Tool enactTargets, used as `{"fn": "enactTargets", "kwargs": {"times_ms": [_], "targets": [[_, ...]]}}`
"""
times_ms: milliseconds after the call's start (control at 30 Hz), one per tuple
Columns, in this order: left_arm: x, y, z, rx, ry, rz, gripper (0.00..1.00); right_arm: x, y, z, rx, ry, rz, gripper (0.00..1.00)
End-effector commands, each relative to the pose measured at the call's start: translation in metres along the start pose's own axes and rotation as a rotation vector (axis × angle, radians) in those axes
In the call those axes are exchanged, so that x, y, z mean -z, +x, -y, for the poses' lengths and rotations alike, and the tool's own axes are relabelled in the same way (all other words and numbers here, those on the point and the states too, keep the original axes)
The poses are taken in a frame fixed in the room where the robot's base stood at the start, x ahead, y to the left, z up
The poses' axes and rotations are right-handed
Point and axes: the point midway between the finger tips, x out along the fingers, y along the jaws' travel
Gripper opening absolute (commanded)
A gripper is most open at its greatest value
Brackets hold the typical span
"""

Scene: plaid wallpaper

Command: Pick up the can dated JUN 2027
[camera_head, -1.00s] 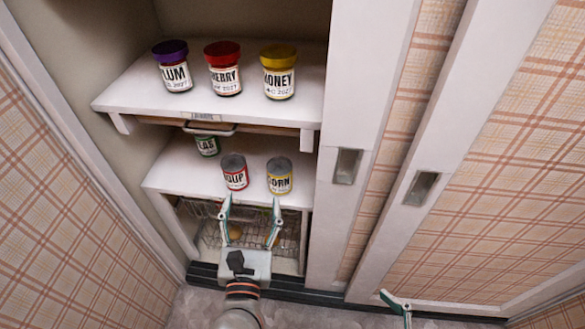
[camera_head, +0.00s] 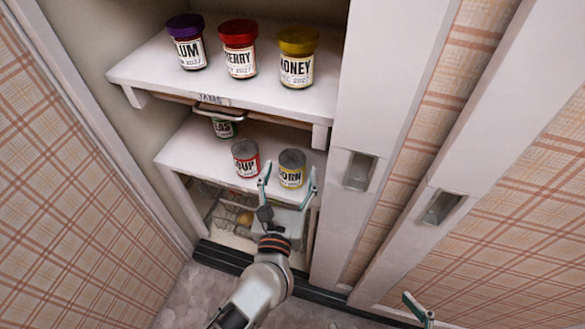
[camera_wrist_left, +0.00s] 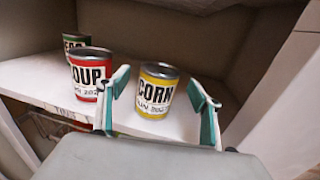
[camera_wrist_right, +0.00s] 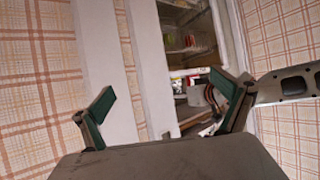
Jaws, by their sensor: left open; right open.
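The corn can (camera_head: 291,169), with a yellow label, stands upright on the lower cabinet shelf. In the left wrist view, the corn can (camera_wrist_left: 156,92) has a small date that seems to read JUN 202-; the last digit is unclear. A red soup can (camera_head: 246,158) stands to its left, its date partly hidden by a finger in the left wrist view. A green-labelled can (camera_head: 223,127) stands behind, its date unreadable. My left gripper (camera_head: 289,173) is open, its fingers in front of and to either side of the corn can. My right gripper (camera_wrist_right: 163,84) is open and empty.
An upper shelf (camera_head: 130,73) holds purple-, red- and yellow-lidded jars above the cans. A wire basket (camera_head: 222,212) sits below the lower shelf (camera_head: 180,155). Sliding door panels (camera_head: 400,130) stand just right of the corn can.

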Motion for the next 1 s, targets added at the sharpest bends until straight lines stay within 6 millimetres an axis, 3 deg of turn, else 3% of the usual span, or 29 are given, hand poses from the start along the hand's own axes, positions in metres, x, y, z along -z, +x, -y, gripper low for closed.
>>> {"fn": "enactTargets", "kwargs": {"times_ms": [233, 533, 567, 733, 1000], "targets": [[-0.001, 0.033, -0.001, 0.000, -0.001, -0.001, 0.65, -0.001, 0.002, 0.001, 0.002, 0.010, -0.002, 1.00], [-0.003, 0.038, -0.001, 0.000, 0.000, 0.001, 0.65, 0.002, 0.002, 0.002, 0.002, 0.014, -0.009, 1.00], [-0.003, 0.038, -0.001, 0.000, 0.000, 0.001, 0.60, 0.002, 0.002, 0.002, 0.002, 0.014, -0.009, 1.00], [-0.003, 0.038, -0.001, 0.000, 0.000, 0.001, 0.15, 0.002, 0.002, 0.002, 0.002, 0.014, -0.009, 1.00], [-0.004, 0.038, -0.001, 0.000, 0.000, 0.003, 0.14, 0.003, 0.002, 0.002, 0.002, 0.013, -0.010, 1.00]]}}
